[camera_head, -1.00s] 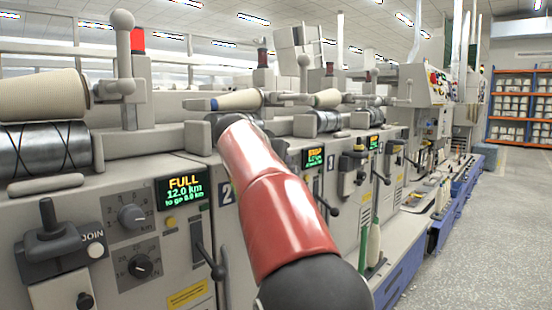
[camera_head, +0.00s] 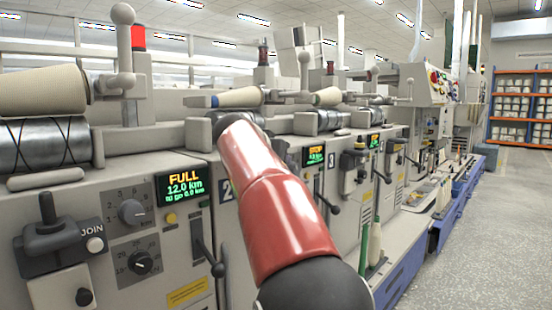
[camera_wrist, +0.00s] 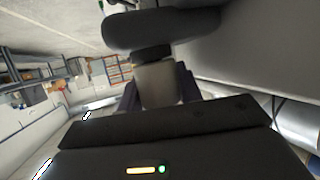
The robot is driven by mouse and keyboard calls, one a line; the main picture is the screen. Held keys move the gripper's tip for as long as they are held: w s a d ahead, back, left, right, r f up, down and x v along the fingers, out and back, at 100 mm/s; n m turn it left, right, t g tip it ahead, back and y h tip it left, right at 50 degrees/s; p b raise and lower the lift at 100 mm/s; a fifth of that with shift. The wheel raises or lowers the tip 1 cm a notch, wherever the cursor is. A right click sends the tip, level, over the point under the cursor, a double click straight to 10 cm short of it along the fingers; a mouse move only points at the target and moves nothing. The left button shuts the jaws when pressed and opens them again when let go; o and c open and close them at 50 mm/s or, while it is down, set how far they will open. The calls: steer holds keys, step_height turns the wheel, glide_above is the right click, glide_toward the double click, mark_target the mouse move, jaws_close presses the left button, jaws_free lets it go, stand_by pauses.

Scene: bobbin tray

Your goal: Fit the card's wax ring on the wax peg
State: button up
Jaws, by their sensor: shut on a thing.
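My gripper (camera_wrist: 158,92) shows in the wrist view, its two dark fingers on either side of a small grey-beige piece (camera_wrist: 157,80). It is shut on this piece; I cannot tell whether it is the wax ring. A dark rounded bar (camera_wrist: 160,30) lies just beyond the piece, across the upper middle of the wrist view. I cannot tell whether they touch. In the head view my red arm reaches toward the machine front and hides the gripper. I cannot make out the card or the wax peg in either view.
A long grey winding machine fills the left and middle. Its near unit has a FULL display (camera_head: 183,190), a black-handled JOIN lever (camera_head: 50,226), dials and a cream yarn cone (camera_head: 40,90). Green-handled tools (camera_head: 374,243) stand at its front. The speckled aisle floor (camera_head: 480,240) at right is clear.

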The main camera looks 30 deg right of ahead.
steer(key=o, duration=0.7)
steer(key=shift+c, duration=0.2)
steer(key=b+v, duration=0.1)
steer(key=v, duration=1)
stand_by(0.4)
steer(key=s+a+f+n+g+y+p, duration=0.1)
steer(key=s+a+f+n+y, duration=0.4)
steer(key=s+f, duration=0.9)
steer(key=s+a+f+n+g+y+p, duration=0.2)
steer(key=s+a+f+n+y+p, duration=0.2)
steer(key=s+f, duration=1)
steer(key=shift+s+a+f+n+y+p, duration=0.3)
steer(key=shift+a+f+n+y, duration=0.3)
steer(key=shift+a+f+y, duration=0.35)
